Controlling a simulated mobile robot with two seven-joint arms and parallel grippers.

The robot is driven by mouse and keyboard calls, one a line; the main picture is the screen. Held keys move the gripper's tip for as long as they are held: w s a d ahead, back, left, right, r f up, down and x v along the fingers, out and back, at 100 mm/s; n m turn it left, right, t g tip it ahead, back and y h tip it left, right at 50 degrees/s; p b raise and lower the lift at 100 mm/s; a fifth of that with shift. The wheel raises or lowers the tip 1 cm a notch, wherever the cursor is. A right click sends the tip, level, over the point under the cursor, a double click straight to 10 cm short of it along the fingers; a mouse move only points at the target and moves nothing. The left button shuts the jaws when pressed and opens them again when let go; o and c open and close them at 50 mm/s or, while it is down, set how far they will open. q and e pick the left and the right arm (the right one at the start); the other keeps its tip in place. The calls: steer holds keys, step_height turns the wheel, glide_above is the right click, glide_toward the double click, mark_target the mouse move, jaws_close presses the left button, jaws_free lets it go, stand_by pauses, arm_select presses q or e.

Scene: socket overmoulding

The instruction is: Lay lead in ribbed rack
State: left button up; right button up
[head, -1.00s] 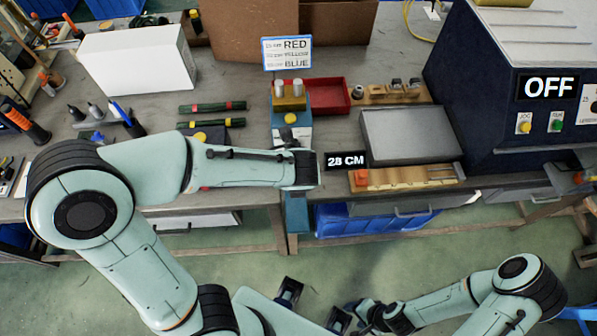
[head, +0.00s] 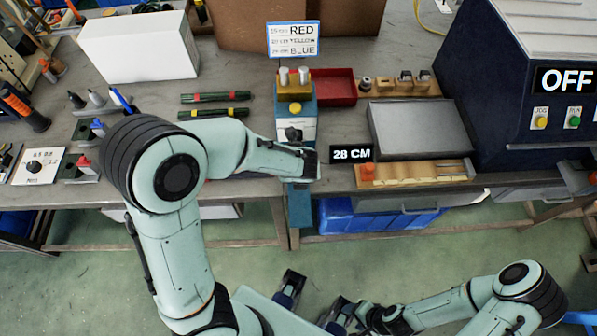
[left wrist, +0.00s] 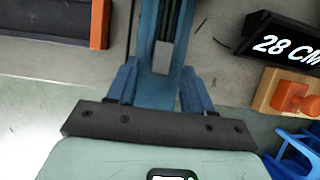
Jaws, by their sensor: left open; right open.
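No lead can be made out in either view. Two dark bars with green ends and coloured bands lie on the bench, the rear one (head: 215,97) with red and the front one (head: 213,113) with yellow; I cannot tell whether they are ribbed. A notched wooden board (head: 430,171) with an orange block lies at the bench's front edge. My left gripper (left wrist: 160,70) is open, its blue fingers apart on either side of a blue upright piece in the left wrist view; contact is unclear. My right gripper (head: 315,299) is open and empty, low in front of the bench.
A blue press fixture (head: 296,120) stands mid-bench, beside a red tray (head: 332,86) and a grey plate (head: 420,130). The "28 CM" sign (head: 352,154) is right of my left wrist. A large machine (head: 520,80) reading OFF fills the right. A white box (head: 138,47) is back left.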

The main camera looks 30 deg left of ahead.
mark_target(299, 196)
arm_select(q)
jaws_close()
steer(key=shift+s+d, duration=0.1)
arm_select(e)
steer(key=shift+f, duration=0.1)
arm_select(q)
steer(key=shift+s+d+b, duration=0.25)
steer(key=shift+s+d, duration=0.05)
steer(key=shift+s, duration=0.2)
steer(key=shift+s+d+b, duration=0.2)
steer(key=shift+s+d, duration=0.05)
steer(key=shift+s, duration=0.2)
steer(key=shift+s+d+b, duration=0.25)
steer(key=shift+s+d, duration=0.3)
steer(key=shift+s, duration=0.35)
steer(key=shift+s+d+b, duration=0.25)
steer(key=shift+s+d, duration=0.25)
steer(key=shift+s, duration=0.35)
arm_select(e)
steer(key=shift+s+f, duration=0.25)
steer(key=shift+f, duration=0.6)
arm_select(q)
steer(key=shift+r, duration=0.1)
step_height(299, 196, up, 5)
steer(key=p, duration=0.5)
arm_select(e)
steer(key=r, duration=0.1)
steer(key=w+r, duration=0.1)
steer(key=r, duration=0.3)
steer(key=shift+w, duration=0.35)
